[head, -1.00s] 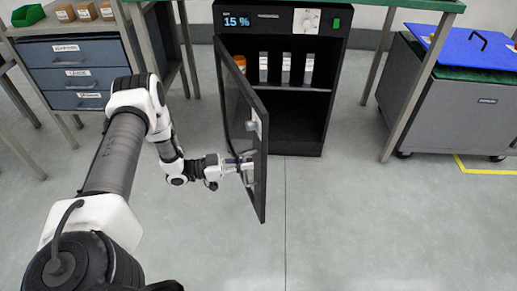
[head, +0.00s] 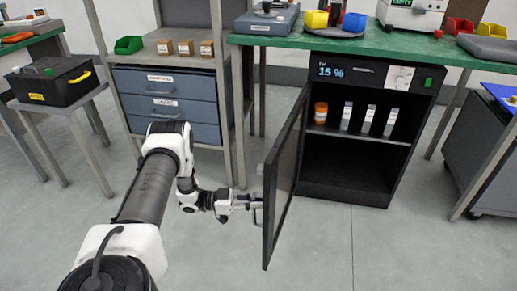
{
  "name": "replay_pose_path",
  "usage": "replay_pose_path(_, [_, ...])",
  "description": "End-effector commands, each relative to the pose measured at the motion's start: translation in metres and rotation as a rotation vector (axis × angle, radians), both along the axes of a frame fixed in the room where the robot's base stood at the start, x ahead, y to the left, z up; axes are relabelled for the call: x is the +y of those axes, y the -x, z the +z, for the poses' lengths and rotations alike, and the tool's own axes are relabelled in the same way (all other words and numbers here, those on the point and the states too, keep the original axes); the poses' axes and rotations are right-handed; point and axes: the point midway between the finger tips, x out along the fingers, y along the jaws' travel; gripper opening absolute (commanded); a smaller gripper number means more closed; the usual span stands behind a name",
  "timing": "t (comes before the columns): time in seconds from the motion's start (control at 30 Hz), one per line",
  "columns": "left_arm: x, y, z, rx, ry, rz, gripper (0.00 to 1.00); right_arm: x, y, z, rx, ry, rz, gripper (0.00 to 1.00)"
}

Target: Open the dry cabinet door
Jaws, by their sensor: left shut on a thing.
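The black dry cabinet (head: 345,190) stands under the green bench, its display reading 15 %. Its door (head: 286,180) is swung wide open on the left side, standing out toward me. Inside, on the shelf, are an orange jar (head: 320,113) and several pale labelled packs (head: 367,121). My left gripper (head: 254,202) is at the door's left face, shut on the door handle (head: 258,211); the fingertips are small and partly hidden by the door edge. My right gripper is not in view.
A green-topped bench (head: 350,48) with bins and devices stands above the cabinet. A blue drawer unit (head: 168,103) is left of the door. A grey cart (head: 480,165) is at the right. The floor (head: 350,250) in front of the cabinet is clear.

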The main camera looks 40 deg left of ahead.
Motion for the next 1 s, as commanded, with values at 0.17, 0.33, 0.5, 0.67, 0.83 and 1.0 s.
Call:
replay_pose_path(0.17, [0.0, 0.002, -0.002, 0.006, 0.001, -0.003, 0.0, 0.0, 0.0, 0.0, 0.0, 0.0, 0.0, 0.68])
replay_pose_path(0.33, [0.0, 0.002, -0.002, 0.006, 0.0, -0.003, 0.23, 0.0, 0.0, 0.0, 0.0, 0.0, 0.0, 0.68])
replay_pose_path(0.5, [0.0, 0.001, -0.001, 0.004, 0.001, -0.001, 0.39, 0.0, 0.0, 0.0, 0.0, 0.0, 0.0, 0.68])
replay_pose_path(0.67, [0.0, 0.001, -0.001, 0.003, 0.0, -0.001, 0.39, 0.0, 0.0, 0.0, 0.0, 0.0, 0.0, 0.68])
replay_pose_path(0.83, [0.013, 0.012, -0.001, 0.002, -0.001, 0.003, 0.39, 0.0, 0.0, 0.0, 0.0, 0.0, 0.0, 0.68])
replay_pose_path(1.0, [0.044, 0.041, -0.002, 0.004, -0.001, 0.004, 0.39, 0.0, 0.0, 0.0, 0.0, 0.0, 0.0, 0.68])
